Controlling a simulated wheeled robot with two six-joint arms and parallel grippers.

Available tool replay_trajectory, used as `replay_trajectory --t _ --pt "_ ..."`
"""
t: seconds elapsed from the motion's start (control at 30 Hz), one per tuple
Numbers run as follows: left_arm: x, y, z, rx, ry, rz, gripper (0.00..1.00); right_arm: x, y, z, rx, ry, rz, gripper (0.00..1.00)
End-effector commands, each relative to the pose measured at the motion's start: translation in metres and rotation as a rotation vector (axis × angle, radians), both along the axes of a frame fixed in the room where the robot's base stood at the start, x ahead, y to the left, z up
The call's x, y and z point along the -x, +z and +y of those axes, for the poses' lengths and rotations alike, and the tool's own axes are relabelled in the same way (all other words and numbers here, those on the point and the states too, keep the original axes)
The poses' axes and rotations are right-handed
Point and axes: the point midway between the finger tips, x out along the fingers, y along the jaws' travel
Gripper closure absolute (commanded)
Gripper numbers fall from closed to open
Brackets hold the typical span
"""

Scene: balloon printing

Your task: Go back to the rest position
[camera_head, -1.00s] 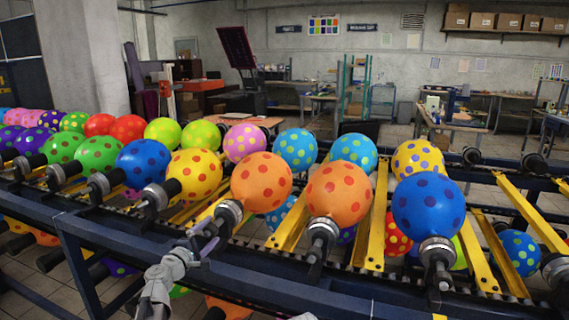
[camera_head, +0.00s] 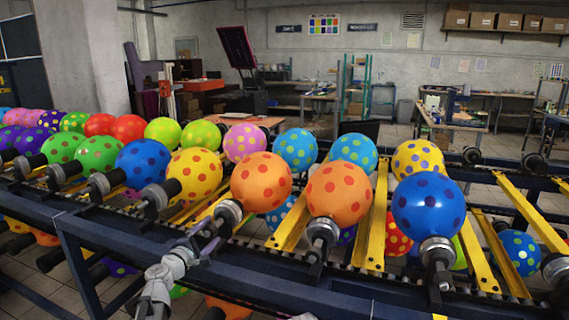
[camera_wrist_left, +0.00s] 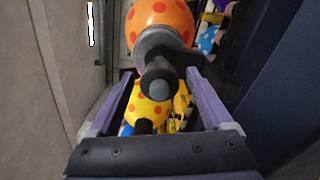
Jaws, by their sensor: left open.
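My left gripper (camera_head: 207,236) is open at the near edge of the rack, just below the holder (camera_head: 229,211) of an orange balloon with red dots (camera_head: 261,182). In the left wrist view the two purple fingers of my left gripper (camera_wrist_left: 161,74) stand apart on either side of the dark stem of a holder (camera_wrist_left: 160,82). An orange dotted balloon (camera_wrist_left: 160,17) sits on that holder. The fingers look apart from the stem, but contact cannot be told for sure. My right gripper is not in view.
A dark blue rack (camera_head: 330,288) runs across the front with yellow bars (camera_head: 375,225) and several dotted balloons on holders. A second orange balloon (camera_head: 338,192) and a blue one (camera_head: 428,205) stand to the right. Benches and shelves are far behind.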

Motion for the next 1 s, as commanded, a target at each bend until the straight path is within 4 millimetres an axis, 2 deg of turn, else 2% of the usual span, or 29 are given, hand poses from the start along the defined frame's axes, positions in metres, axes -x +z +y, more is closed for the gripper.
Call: replay_trajectory --t 1.0 --pt "0.0014 0.0005 0.0005 0.969 0.001 0.351 0.16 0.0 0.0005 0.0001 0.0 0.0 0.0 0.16"
